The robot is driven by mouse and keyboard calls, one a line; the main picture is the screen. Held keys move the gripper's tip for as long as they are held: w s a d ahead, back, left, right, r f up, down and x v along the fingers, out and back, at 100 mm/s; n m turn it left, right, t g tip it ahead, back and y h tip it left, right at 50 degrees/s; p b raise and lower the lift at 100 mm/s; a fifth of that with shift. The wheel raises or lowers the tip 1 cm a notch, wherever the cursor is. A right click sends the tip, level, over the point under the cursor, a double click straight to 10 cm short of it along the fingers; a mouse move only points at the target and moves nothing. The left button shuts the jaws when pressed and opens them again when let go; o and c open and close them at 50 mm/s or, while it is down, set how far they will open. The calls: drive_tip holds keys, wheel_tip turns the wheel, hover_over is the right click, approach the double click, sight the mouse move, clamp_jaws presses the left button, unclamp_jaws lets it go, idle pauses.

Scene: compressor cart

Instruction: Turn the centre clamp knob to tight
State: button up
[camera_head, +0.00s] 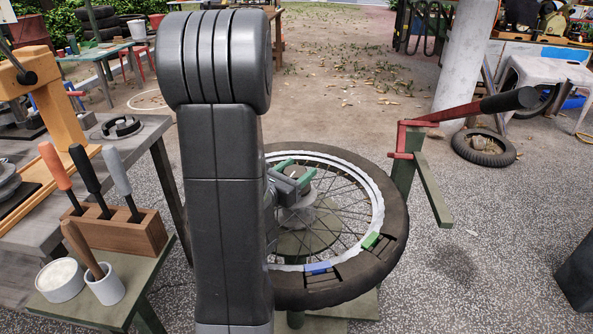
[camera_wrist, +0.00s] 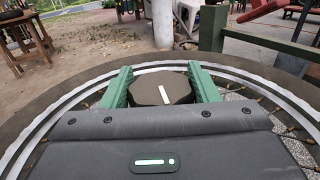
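The centre clamp knob (camera_wrist: 163,91) is dark and many-sided, with a white bar mark on top. In the wrist view the bar is close to upright, its top leaning slightly left. My gripper (camera_wrist: 162,84) has two green fingers, one on each side of the knob. Both fingers appear to meet its sides with no clear gap. In the head view my gripper (camera_head: 291,172) is over the hub of the spoked wheel (camera_head: 372,258). My arm hides the wheel's left part there. The knob's lower part and any tight or loose markings cannot be made out.
A green post with a red clamp and black-handled lever (camera_head: 508,100) stands right of the wheel. Open paving lies at right.

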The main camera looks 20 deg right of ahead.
drive_tip(key=shift+c, duration=0.6)
drive_tip(key=shift+g, duration=0.3)
drive_tip(key=m+g+h, duration=0.2)
drive_tip(key=m+g, duration=0.1)
drive_tip(key=g, duration=0.1)
drive_tip(key=shift+p, duration=0.3)
drive_tip(key=m+g+p, duration=0.1)
drive_tip(key=m+g, duration=0.1)
drive_tip(key=g, duration=0.1)
drive_tip(key=m+g+p, duration=0.2)
drive_tip(key=m+g, duration=0.1)
drive_tip(key=g, duration=0.1)
drive_tip(key=shift+s+r+h, duration=0.1)
drive_tip(key=shift+r+h, duration=0.1)
drive_tip(key=shift+h, duration=0.2)
drive_tip(key=m+g+y+p, duration=0.1)
drive_tip(key=m+g+p, duration=0.1)
drive_tip(key=g, duration=0.1)
drive_tip(key=m+g+y+p, duration=0.1)
drive_tip(key=m+g+p, duration=0.1)
drive_tip(key=g, duration=0.2)
drive_tip(key=shift+s, duration=0.1)
drive_tip(key=shift+s+f+m+g+y+p, duration=0.1)
drive_tip(key=shift+m+g+y+p, duration=1.5)
drive_tip(key=shift+m+g+y, duration=0.45)
drive_tip(key=shift+m+g, duration=0.25)
drive_tip(key=shift+g, duration=0.2)
